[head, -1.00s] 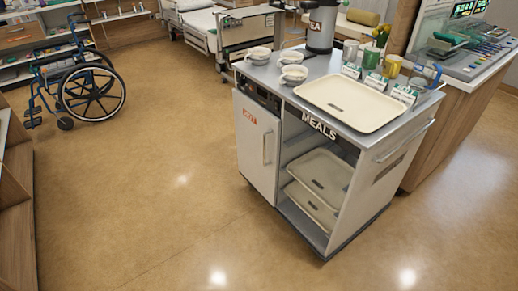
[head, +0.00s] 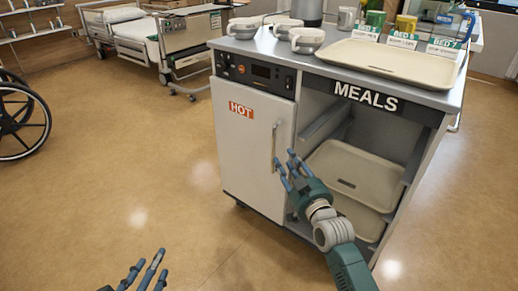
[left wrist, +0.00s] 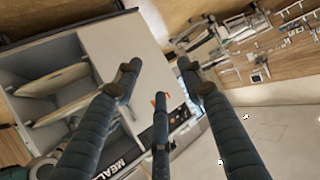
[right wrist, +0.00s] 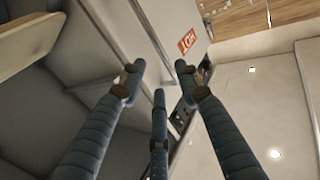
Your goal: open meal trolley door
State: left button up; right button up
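The meal trolley (head: 345,72) stands ahead of me. Its white HOT door (head: 248,165) is shut, with a vertical handle (head: 275,147) along its right edge. My right gripper (head: 292,167) is open just in front of the handle, its fingers apart and empty. In the right wrist view, the door (right wrist: 172,25) lies beyond the spread fingers. My left gripper (head: 148,268) is open and empty, low at the front of the head view, away from the trolley. The left wrist view shows the door (left wrist: 115,42) past its open fingers.
The trolley's open right bay holds beige trays (head: 350,170). Bowls (head: 305,38), a large tray (head: 390,62) and mugs stand on top. A wheelchair (head: 18,120) is at the left and a bed (head: 130,35) behind. The floor left of the trolley is clear.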

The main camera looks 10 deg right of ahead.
pick_arm(q)
notch_tip(320, 180, up, 19)
jog(key=w+d+t+h+b, duration=0.1)
jog(key=d+t+h+b, duration=0.1)
jog(key=t, duration=0.7)
jog(key=shift+d+m+h+b, duration=0.3)
jog(key=shift+h+b, duration=0.3)
pick_arm(e)
jog(key=w, duration=1)
jog(key=shift+w+a+r, duration=0.35)
jog(key=shift+a+r, duration=0.05)
jog(key=shift+c, duration=0.5)
grip_shut()
